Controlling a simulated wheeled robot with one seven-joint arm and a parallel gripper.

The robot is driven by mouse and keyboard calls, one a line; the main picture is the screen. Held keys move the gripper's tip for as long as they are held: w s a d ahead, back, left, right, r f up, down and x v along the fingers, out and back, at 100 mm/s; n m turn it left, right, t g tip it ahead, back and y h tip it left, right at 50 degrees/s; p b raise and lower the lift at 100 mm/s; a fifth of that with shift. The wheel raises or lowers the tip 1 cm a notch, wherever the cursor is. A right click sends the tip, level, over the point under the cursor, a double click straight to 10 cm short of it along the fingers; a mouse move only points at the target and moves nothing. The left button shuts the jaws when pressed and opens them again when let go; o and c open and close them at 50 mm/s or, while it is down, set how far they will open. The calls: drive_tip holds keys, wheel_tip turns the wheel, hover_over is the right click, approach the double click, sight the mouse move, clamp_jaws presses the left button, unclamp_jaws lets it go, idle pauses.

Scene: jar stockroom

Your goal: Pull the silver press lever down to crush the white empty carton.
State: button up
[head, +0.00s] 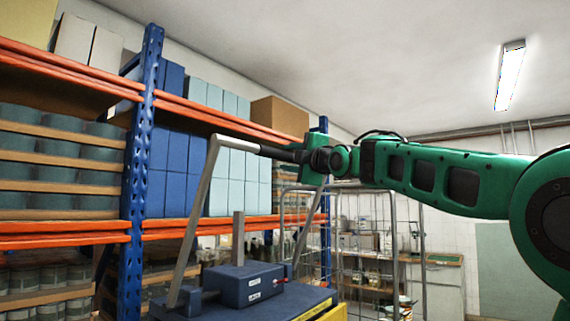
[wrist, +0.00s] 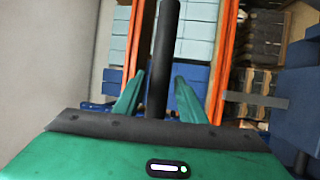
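The silver press lever (head: 197,220) stands raised, its long arm leaning up from beside the blue press body (head: 245,284). A dark grip (head: 277,152) runs along its top crossbar. What looks like its other arm (head: 310,222) slopes down on the right. My gripper (head: 305,153) is at the right part of this grip. In the wrist view, the dark bar (wrist: 160,60) lies between my two green fingers (wrist: 160,95), with narrow gaps seen on both sides. The fingers look open around it. I cannot make out the white empty carton at the press.
A shelf rack with a blue upright (head: 141,140) and orange beams (head: 65,228) stands behind the press, loaded with boxes and jars. A wire cage trolley (head: 385,235) stands to the right. The press sits on a stand with a yellow edge (head: 333,313).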

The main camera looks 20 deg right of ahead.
drive_tip(key=shift+w+a, duration=0.1)
drive_tip(key=shift+w, duration=0.2)
clamp_jaws()
drive_tip(key=shift+f, duration=0.1)
idle(1.1)
